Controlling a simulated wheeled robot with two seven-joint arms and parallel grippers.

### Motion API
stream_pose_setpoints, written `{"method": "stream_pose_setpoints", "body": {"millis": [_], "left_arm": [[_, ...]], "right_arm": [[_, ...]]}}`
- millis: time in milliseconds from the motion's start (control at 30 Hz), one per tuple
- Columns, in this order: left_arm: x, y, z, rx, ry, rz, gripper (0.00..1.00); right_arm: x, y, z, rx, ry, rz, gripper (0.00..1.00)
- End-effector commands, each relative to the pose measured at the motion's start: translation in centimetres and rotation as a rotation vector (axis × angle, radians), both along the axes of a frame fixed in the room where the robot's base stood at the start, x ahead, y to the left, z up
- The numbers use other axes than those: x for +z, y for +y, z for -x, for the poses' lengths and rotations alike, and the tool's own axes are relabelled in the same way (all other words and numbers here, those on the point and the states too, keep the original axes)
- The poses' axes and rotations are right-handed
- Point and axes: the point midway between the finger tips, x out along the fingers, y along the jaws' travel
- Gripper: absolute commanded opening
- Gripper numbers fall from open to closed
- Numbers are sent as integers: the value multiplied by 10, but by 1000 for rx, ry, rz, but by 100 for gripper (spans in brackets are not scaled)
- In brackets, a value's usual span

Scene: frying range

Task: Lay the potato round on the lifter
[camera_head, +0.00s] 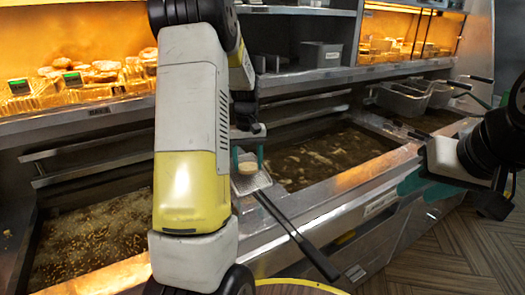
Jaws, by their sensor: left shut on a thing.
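The potato round (248,168) is a small pale disc near the middle of the view. My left gripper (248,160) points down with its teal fingertips on either side of the round and is shut on it. The lifter (264,181) is a metal plate with a long dark handle (300,236) that slants down to the right. Its plate is right under and beside the round; I cannot tell whether they touch. My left arm hides part of the area to the left. My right gripper (427,186), at the right, is empty, with its teal fingers apart.
A frying vat (325,155) with dark oil and floating pieces lies behind the lifter. Another vat (95,240) is at lower left. Wire baskets (403,100) hang at the back right. Lit shelves with food (90,75) stand behind. The patterned floor (440,260) is clear at lower right.

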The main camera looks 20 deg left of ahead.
Motion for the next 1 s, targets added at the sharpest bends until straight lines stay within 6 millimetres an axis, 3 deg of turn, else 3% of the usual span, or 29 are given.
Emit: {"method": "stream_pose_setpoints", "body": {"millis": [400, 433, 533, 567, 867, 1000], "left_arm": [[-8, 0, 0, 0, -1, 0, 36], [-8, 0, 0, 0, -1, 0, 62], [-8, 0, 0, 0, -1, 0, 82], [-8, 0, 0, 0, -1, 0, 84], [-7, 0, 0, 0, -1, 0, 84], [7, 0, -1, 0, -4, -1, 84]], "right_arm": [[0, 0, 0, 0, 0, 0, 36], [0, 0, 0, 0, 0, 0, 36], [0, 0, 0, 0, 0, 0, 36], [0, 0, 0, 0, 0, 0, 36], [0, 0, 0, 0, 0, 0, 36], [0, 0, 0, 0, 0, 0, 36]]}}
